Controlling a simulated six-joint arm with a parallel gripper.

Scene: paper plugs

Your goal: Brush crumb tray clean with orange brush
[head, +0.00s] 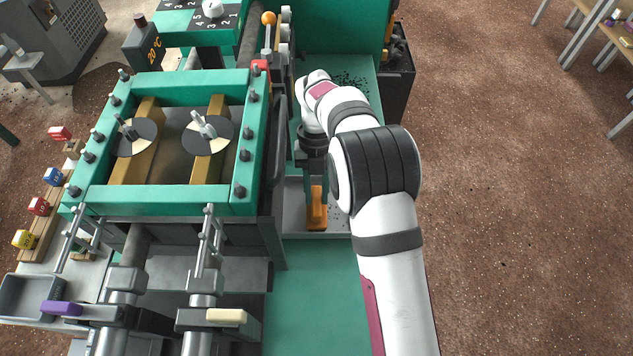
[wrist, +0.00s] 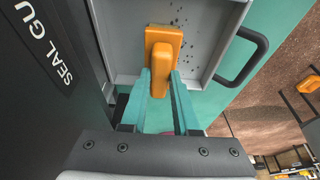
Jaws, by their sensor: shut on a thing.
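The orange brush (head: 317,212) is upright in the grey crumb tray, low beside the green-framed machine. My gripper (head: 313,185) is shut on the brush from above. The wrist view shows the orange brush (wrist: 160,55) between the teal fingers of my gripper (wrist: 160,85). The crumb tray (wrist: 120,40) has a dark handle (wrist: 243,58) on one side. Dark crumbs (wrist: 183,20) lie in the tray beyond the brush. I cannot tell whether the bristles touch the tray floor. My arm hides part of the tray (head: 295,222) in the head view.
The green-framed machine (head: 245,150) stands close on the left of my gripper. More dark crumbs (head: 350,80) lie on the green surface behind my arm. A purple-handled lever (head: 62,308) and a cream-handled lever (head: 227,316) are at the front left. Open brown floor (head: 520,200) lies to the right.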

